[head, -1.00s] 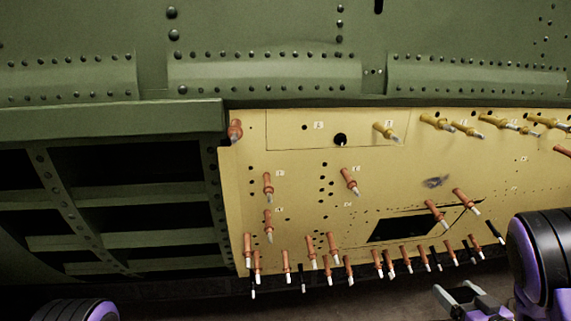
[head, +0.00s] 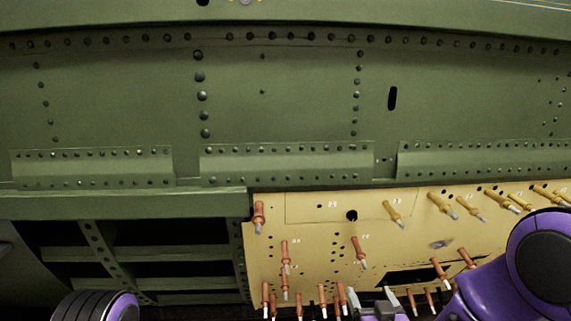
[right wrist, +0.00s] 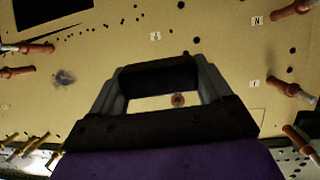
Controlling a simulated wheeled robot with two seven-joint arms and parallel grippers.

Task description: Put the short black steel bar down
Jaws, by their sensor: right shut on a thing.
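The short black steel bar (right wrist: 158,78) lies crosswise between the two grey fingertips of my right gripper (right wrist: 158,84) in the right wrist view. The gripper is shut on it, and the tan skin panel (right wrist: 225,25) is behind it. In the head view my right gripper (head: 374,302) is at the bottom edge, in front of the panel's lower part; I cannot make out the bar there. My left gripper is out of view.
The tan panel (head: 320,235) carries several copper-coloured fasteners (head: 357,252) and yellow ones (head: 440,205) that stick out. A dark rectangular opening (head: 408,277) is near its lower right. Green riveted fuselage (head: 280,100) lies above, and open dark frame bays (head: 165,235) are at left.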

